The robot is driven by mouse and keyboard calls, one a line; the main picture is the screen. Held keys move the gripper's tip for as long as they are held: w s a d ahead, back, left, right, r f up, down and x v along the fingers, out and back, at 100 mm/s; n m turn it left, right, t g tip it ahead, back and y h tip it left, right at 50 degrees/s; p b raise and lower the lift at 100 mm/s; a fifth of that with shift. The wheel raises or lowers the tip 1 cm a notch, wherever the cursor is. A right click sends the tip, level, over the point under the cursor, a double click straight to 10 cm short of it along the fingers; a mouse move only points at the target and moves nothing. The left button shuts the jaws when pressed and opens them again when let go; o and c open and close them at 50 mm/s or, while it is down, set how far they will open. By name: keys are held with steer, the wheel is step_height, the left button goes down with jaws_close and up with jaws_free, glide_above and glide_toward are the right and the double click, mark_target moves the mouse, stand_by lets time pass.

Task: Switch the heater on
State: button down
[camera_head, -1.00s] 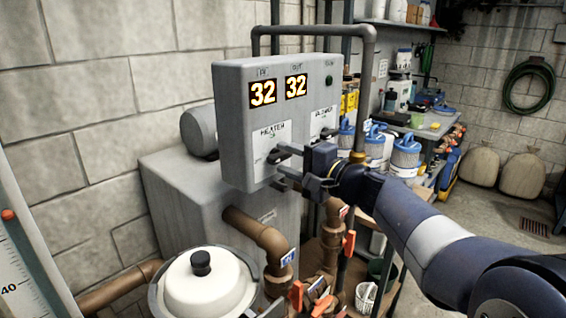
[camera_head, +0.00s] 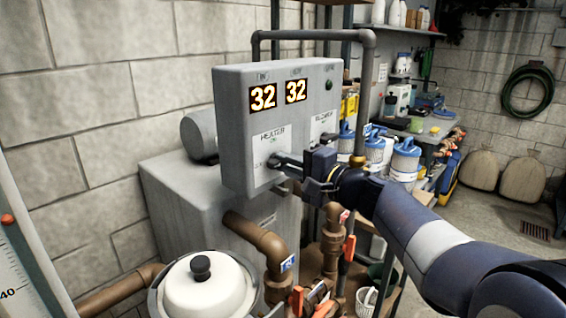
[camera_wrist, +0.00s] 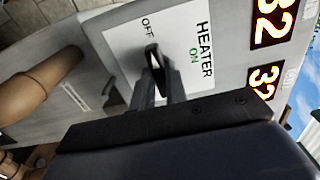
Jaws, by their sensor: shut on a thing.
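The grey control box (camera_head: 235,110) hangs on the wall side and carries a white HEATER panel (camera_head: 271,138). The panel (camera_wrist: 118,40) also shows in the wrist view, with OFF and a green ON marked. The black heater knob (camera_wrist: 153,57) sits on it; its long axis lies roughly towards the OFF mark. My gripper (camera_head: 280,163) is at the knob in the head view. In the wrist view my gripper (camera_wrist: 158,80) has its two fingers shut on the knob, one on each side. The knob's lower part is hidden between the fingers.
Two displays (camera_head: 279,94) both read 32. A blower panel (camera_head: 323,123) is right of the heater panel. Brown pipes (camera_head: 255,236) and a white lidded pot (camera_head: 205,285) stand below. Shelves with bottles and blue-lidded tubs (camera_head: 406,155) are at the right.

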steer(key=m+p, duration=0.1)
steer(key=m, duration=0.1)
steer(key=m+p, duration=0.1)
steer(key=shift+r+m+p, duration=0.25)
steer(key=shift+m+p, duration=0.1)
steer(key=shift+m, duration=0.05)
steer(key=m+p, duration=0.4)
steer(key=m, duration=0.2)
steer(key=m+p, duration=0.3)
steer(key=m, duration=0.1)
steer(key=m+p, duration=0.3)
steer(key=shift+f+m, duration=0.3)
steer(key=shift+m, duration=0.6)
steer(key=c, duration=1.3)
jaws_free()
